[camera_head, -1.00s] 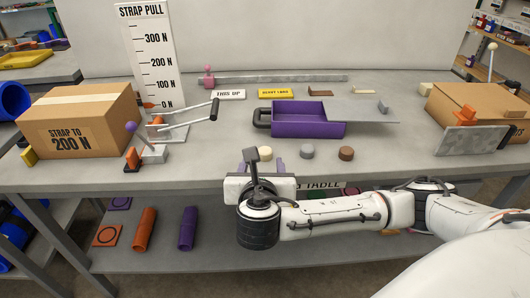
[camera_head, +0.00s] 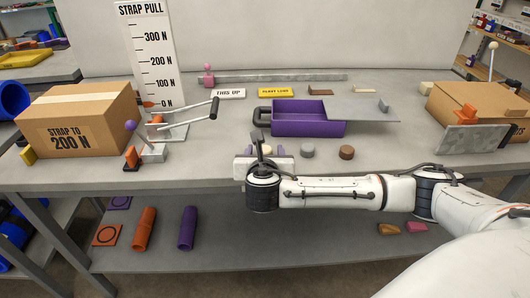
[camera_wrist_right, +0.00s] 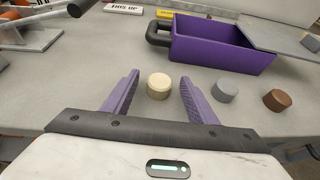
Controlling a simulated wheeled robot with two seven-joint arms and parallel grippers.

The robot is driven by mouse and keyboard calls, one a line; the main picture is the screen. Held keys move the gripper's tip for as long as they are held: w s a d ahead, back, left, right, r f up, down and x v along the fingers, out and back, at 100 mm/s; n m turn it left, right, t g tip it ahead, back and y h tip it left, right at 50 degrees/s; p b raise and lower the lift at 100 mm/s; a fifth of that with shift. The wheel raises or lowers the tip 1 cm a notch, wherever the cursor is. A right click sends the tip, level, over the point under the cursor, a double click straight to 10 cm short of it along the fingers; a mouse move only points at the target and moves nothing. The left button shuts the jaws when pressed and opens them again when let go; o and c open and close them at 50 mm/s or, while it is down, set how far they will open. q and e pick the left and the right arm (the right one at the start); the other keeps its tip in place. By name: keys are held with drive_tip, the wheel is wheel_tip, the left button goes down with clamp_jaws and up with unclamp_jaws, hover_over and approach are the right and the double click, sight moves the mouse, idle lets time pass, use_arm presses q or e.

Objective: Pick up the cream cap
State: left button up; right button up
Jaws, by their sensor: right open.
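The cream cap (camera_wrist_right: 159,86) stands upright on the grey table, seen in the right wrist view ahead of my right gripper (camera_wrist_right: 160,78). The two purple fingers are open and spread on either side of the cap, with gaps to both. The cap lies near the fingertips, and nothing is held. In the head view, my right gripper (camera_head: 265,149) is at the table's front edge, and its wrist hides most of the cap. My left gripper is not in view.
A grey cap (camera_head: 307,150) and a brown cap (camera_head: 347,152) stand to the right of the cream one. A purple tray (camera_head: 300,128) with a black handle sits behind them. A grey block with a purple-knobbed lever (camera_head: 152,152) stands to the left.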

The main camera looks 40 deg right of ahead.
drive_tip(key=c, duration=1.1)
